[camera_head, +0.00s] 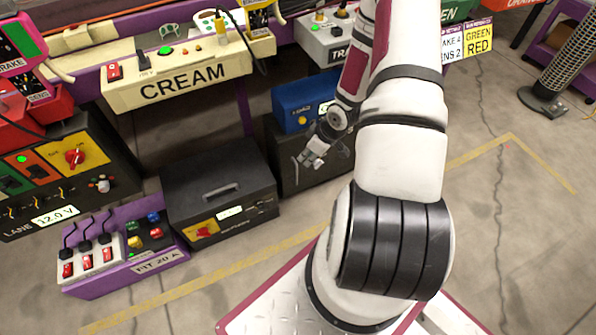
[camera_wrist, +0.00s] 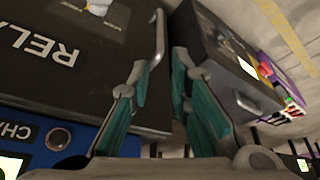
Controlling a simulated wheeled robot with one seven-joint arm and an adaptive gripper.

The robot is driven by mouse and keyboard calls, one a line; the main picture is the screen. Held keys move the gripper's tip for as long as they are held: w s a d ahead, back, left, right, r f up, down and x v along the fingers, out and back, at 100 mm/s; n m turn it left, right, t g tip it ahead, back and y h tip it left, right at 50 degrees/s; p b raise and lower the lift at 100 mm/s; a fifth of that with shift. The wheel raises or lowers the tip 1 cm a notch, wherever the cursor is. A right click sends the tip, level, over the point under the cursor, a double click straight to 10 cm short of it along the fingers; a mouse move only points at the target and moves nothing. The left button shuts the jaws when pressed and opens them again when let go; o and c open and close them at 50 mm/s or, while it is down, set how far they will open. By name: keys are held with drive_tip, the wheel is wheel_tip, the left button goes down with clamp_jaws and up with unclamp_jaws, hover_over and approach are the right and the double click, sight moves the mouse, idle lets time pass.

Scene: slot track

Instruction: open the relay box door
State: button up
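The relay box (camera_head: 322,178) is a dark box on the floor below a blue unit in the head view. Its dark front door (camera_wrist: 85,75), with upside-down white letters "RELA" showing, fills the upper left of the wrist view and looks closed. A grey bar handle (camera_wrist: 159,35) stands along the door's right edge. My gripper (camera_head: 312,160) is in front of the relay box. In the wrist view my gripper (camera_wrist: 163,62) has its two fingers apart, with the handle's lower end close to the left fingertip. I cannot tell whether they touch.
A black case (camera_head: 205,180) with a top handle stands close left of the relay box. The blue unit (camera_head: 290,104) sits on top of the relay box. A purple-edged switch tray (camera_head: 150,268) lies further left. The floor (camera_head: 500,210) on the right is open.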

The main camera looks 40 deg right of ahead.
drive_tip(key=b, duration=0.5)
hover_over(296, 183)
drive_tip(key=f, duration=1.1)
drive_tip(key=shift+w+d, duration=0.2)
drive_tip(key=shift+d, duration=0.1)
drive_tip(key=shift+c, duration=0.5)
clamp_jaws()
